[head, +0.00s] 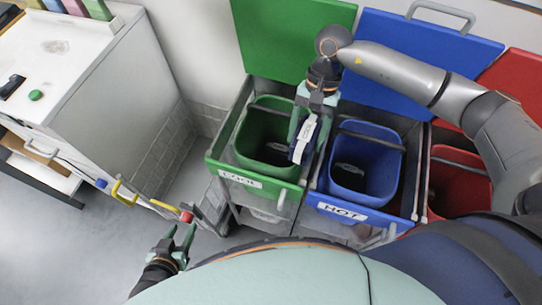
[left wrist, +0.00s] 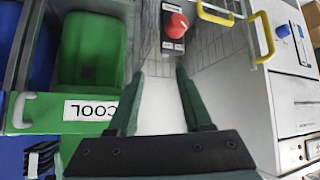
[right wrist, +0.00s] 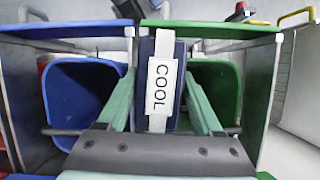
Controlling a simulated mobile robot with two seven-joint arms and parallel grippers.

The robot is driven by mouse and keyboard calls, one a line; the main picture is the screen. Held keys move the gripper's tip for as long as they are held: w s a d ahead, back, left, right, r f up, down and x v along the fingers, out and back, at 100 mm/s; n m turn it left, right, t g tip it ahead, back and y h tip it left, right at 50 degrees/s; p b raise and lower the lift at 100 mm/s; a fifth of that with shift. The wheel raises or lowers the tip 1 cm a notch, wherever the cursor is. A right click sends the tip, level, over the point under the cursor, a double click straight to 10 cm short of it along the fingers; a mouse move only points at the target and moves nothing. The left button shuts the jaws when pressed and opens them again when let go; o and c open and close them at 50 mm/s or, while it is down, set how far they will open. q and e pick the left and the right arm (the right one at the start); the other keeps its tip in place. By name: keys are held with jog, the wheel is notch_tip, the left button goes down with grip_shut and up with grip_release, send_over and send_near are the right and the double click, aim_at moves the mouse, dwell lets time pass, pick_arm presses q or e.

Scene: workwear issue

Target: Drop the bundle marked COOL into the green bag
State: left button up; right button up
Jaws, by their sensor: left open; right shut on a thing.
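My right gripper (head: 312,112) is shut on a dark blue bundle with a white band, held upright between its fingers. In the right wrist view the bundle (right wrist: 179,105) shows a white label reading COOL. It hangs over the divide between the green bag (head: 249,148) and the blue bag (head: 347,190), nearer the green bag's right side. The green bag sits in a green-fronted frame labelled COOL and also shows in the left wrist view (left wrist: 92,55). My left gripper (head: 180,238) is open and empty, low at the left of the frame.
The blue bag's frame is labelled HOT. A red bag (head: 455,190) stands at the right. Green, blue and red lids (head: 290,40) stand open behind. A white cabinet (head: 110,80) is at the left, with a yellow handle (head: 124,193) and red knob (head: 186,216) near my left gripper.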

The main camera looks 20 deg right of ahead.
jog(key=w+a+r+m+t+b, duration=0.1)
jog(key=w+a+m+t+b, duration=0.15)
jog(key=w+m, duration=0.45)
jog(key=w+a+r+m+t+b, duration=0.15)
jog(key=m+t+b, duration=0.25)
jog(key=m, duration=0.7)
pick_arm(q)
notch_tip(320, 180, down, 7)
jog(key=w+d+h+b, duration=0.1)
jog(key=w+d+b, duration=0.1)
jog(key=d+b, duration=0.1)
jog(key=shift+w+r+m, duration=0.15)
jog(key=shift+w+m, duration=0.05)
jog(key=shift+m, duration=0.1)
pick_arm(e)
notch_tip(320, 180, down, 6)
jog(key=shift+w+y, duration=0.35)
jog(key=shift+y, duration=0.05)
jog(key=shift+f, duration=0.1)
jog(key=o, duration=1.1)
pick_arm(q)
jog(key=shift+s+a+f, duration=0.1)
jog(key=shift+s+f, duration=0.1)
jog(key=shift+s, duration=0.2)
pick_arm(e)
jog(key=o, duration=0.5)
jog(key=shift+c, duration=0.2)
